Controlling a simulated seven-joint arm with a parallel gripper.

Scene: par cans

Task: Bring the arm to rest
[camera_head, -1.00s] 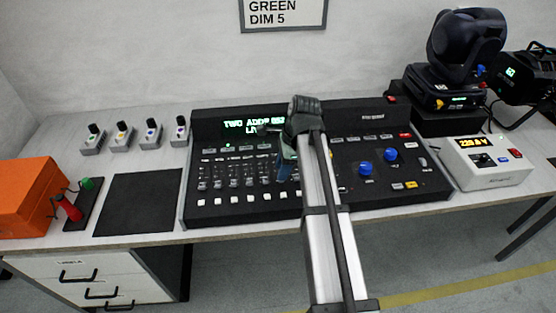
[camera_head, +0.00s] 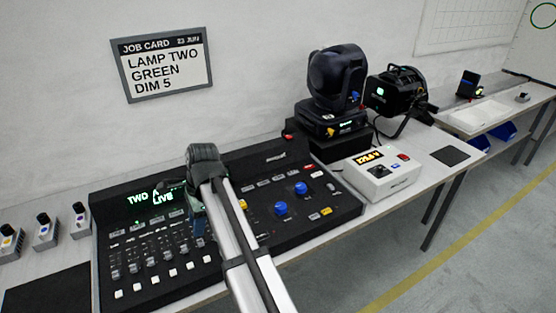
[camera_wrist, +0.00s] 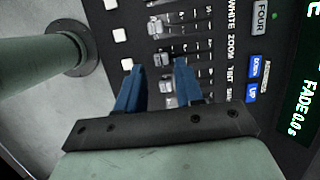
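My arm reaches over the black lighting console (camera_head: 335,208) in the head view. My gripper (camera_wrist: 159,66) shows in the wrist view with two blue fingers apart and nothing held between them. The fingers are over the console's fader area, near a row of white buttons and grey fader caps. I cannot tell whether they touch it. In the head view the gripper is mostly hidden behind my arm. The console screen (camera_head: 140,197) shows green text reading "TWO" and "LIVE", partly covered by my arm.
A job card (camera_head: 165,65) on the wall reads "LAMP TWO GREEN DIM 5". A moving-head lamp (camera_head: 338,75), another black lamp (camera_head: 396,90) and a white box with a lit display (camera_head: 381,176) stand right of the console. Small switch units (camera_head: 45,232) stand left. The floor at right is clear.

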